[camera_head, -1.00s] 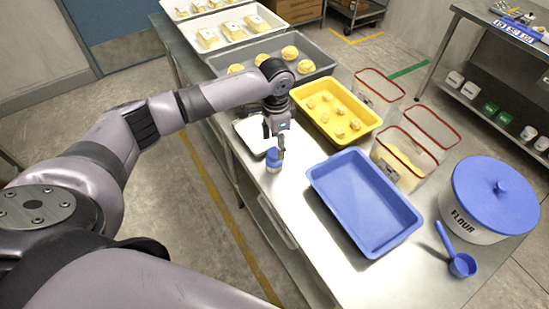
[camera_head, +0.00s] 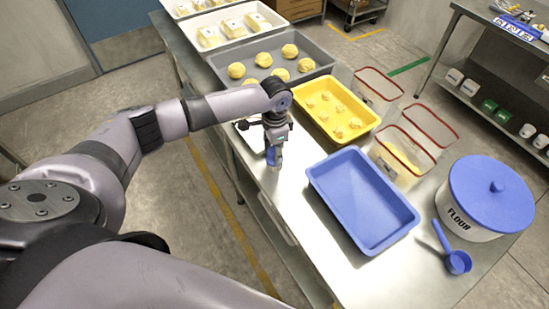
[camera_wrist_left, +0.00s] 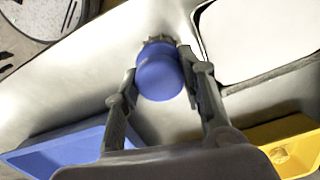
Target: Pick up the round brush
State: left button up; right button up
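The round brush (camera_head: 274,157) has a rounded blue handle and stands upright on the steel table, left of the blue tray. In the left wrist view its blue knob (camera_wrist_left: 160,74) lies between the fingertips, and a bit of tan bristle shows beyond it. My left gripper (camera_head: 275,147) is over the brush, pointing down, and hides its upper part. Its fingers (camera_wrist_left: 158,75) stand open on either side of the knob, very close to it; I see no clear grip. My right gripper is not in view.
The empty blue tray (camera_head: 390,238) lies just right of the brush. The flour tub (camera_head: 490,190) and blue scoop (camera_head: 457,262) are farther right.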

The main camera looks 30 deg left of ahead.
pick_arm(q)
jog(key=c, duration=0.6)
jog(key=shift+o, duration=0.2)
jog(key=shift+r, duration=0.1)
notch_tip(320, 180, up, 20)
jog(key=b, duration=0.3)
jog(key=o, duration=0.6)
jog(key=c, duration=0.5)
jog(key=shift+o, duration=0.2)
jog(key=shift+w, duration=0.1)
